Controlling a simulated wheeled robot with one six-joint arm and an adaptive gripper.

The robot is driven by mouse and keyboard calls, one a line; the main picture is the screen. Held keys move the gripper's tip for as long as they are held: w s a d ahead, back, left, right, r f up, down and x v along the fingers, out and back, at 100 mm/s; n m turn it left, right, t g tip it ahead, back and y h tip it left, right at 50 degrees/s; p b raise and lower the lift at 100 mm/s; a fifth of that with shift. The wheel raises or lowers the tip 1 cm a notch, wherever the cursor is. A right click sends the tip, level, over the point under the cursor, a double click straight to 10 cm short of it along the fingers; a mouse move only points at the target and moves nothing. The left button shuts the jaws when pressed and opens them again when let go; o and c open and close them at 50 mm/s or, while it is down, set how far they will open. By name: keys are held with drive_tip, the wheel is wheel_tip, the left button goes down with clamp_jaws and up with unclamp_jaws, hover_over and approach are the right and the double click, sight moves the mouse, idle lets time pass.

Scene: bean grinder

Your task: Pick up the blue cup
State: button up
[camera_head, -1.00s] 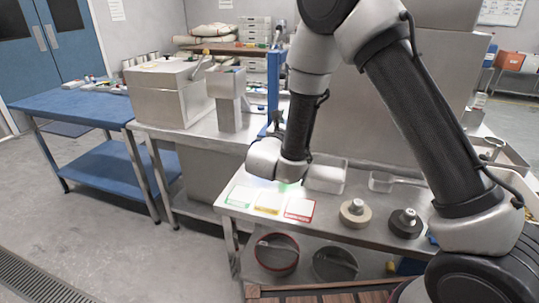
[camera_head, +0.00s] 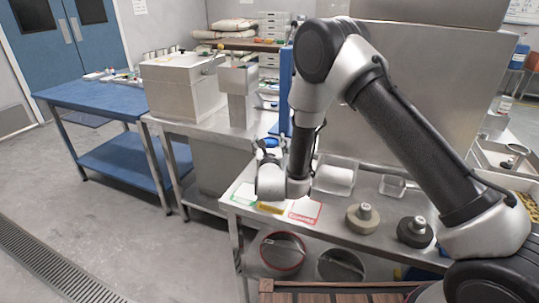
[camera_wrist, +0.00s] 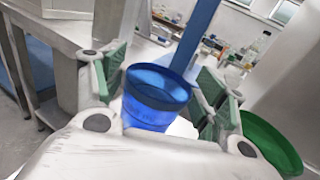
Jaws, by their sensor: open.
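The blue cup (camera_wrist: 155,98) stands in the middle of the wrist view, its open rim facing up. My gripper (camera_wrist: 165,68) is open, with one green-padded finger to the left of the cup and the other to the right. The cup sits between the fingers or just beyond them; I cannot tell how deep.
A green container (camera_wrist: 268,143) is close to the right finger in the wrist view. A blue post (camera_head: 286,85) rises behind my gripper. Labelled cards (camera_head: 305,211), a clear bin (camera_head: 335,176) and two round knobbed pieces (camera_head: 363,217) lie on the bench. The floor at left is clear.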

drive_tip(key=shift+c, duration=0.3)
drive_tip(key=c, duration=0.8)
drive_tip(key=shift+o, duration=0.2)
